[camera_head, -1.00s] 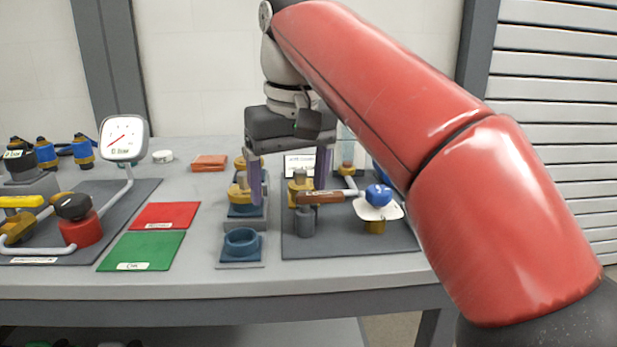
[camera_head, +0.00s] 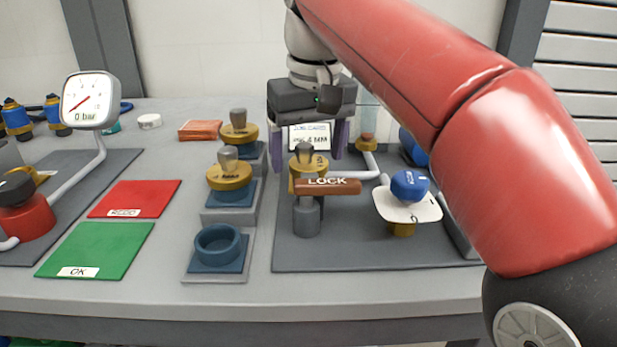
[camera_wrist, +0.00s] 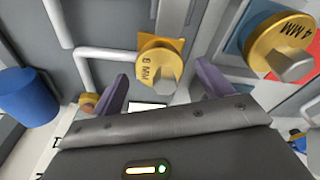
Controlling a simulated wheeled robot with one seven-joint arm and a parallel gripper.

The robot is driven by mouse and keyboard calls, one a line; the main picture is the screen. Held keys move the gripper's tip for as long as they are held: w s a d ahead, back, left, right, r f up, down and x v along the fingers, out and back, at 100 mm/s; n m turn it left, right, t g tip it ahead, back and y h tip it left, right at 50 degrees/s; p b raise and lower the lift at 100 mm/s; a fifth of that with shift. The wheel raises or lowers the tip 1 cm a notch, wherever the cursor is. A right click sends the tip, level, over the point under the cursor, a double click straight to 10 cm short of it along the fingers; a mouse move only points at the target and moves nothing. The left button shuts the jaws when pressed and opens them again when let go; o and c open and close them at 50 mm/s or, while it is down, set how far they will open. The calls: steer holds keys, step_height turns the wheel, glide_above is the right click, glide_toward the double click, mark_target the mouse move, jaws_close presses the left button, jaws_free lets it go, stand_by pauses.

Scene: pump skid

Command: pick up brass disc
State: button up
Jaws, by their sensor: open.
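Three brass discs with grey knobs show in the head view. One brass disc (camera_head: 294,181) stands on the pipework plate, partly behind the brown LOCK handle (camera_head: 328,187). The other two, the front-left disc (camera_head: 229,179) and the rear-left disc (camera_head: 238,134), sit in blue holders. My gripper (camera_head: 307,157) is open and empty, pointing down behind the pipework disc. In the wrist view, a disc marked 6 MM (camera_wrist: 152,74) lies just beyond and between the open fingers, apart from them. A disc marked 4 MM (camera_wrist: 268,32) is at the upper right.
An empty blue holder (camera_head: 218,246) stands front-left of the pipework plate (camera_head: 350,255). A blue knob on a white plate (camera_head: 410,188) is to the right. A pipe runs behind the disc. Red (camera_head: 135,199) and green mats (camera_head: 95,250) lie bare at left. A gauge (camera_head: 90,100) stands far left.

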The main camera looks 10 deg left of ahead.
mark_target(307, 144)
step_height(307, 144, down, 2)
steer(key=shift+w+a+f, duration=0.1)
steer(key=c, duration=1.1)
steer(key=shift+c, duration=0.2)
steer(key=shift+r, duration=0.2)
step_height(307, 144, up, 8)
steer(key=p, duration=0.4)
steer(key=shift+r, duration=0.1)
steer(key=shift+b, duration=0.45)
steer(key=shift+r, duration=0.8)
